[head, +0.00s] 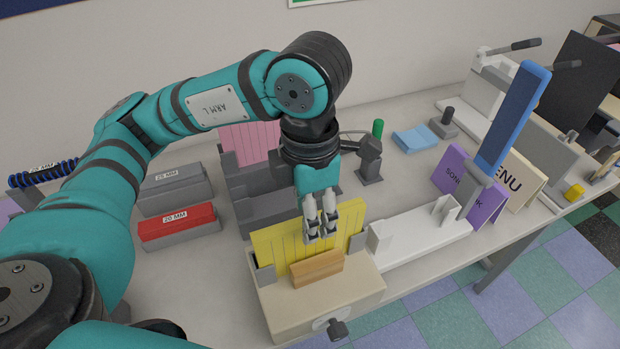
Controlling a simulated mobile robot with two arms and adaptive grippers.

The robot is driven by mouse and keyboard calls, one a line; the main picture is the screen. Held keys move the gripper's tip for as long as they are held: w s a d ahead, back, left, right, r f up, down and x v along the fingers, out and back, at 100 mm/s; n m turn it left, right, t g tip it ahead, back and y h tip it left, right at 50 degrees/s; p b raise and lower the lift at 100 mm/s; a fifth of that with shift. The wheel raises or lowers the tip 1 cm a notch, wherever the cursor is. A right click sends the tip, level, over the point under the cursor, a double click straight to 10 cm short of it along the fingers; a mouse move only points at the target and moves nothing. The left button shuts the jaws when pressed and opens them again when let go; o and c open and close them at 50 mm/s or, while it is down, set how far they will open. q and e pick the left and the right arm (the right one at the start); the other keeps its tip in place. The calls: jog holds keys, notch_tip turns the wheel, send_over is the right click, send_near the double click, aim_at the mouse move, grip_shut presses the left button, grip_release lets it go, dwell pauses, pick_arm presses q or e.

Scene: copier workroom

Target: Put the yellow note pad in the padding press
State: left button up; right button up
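A yellow upright pad-like panel with vertical lines (283,245) stands in a cream block with a front knob (322,304), which looks like the padding press. Grey brackets flank the panel and a wooden bar (317,269) sits in front of it. My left gripper (322,236) points down at the panel's upper middle, its two fingers close together and overlapping the panel in the picture. Whether they hold it or are apart from it cannot be told. My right gripper is out of view.
Behind stands a grey stepped rack (262,209) with a pink panel (250,141). Left are 20 MM (178,222) and 25 MM (175,184) boxes. Right are a white tray (425,232), a purple booklet (458,177), a MENU booklet (514,180) and a tall blue lever (514,115).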

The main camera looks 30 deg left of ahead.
pick_arm(q)
notch_tip(320, 180, up, 9)
dwell(0.3)
jog(key=shift+f, duration=0.1)
dwell(0.4)
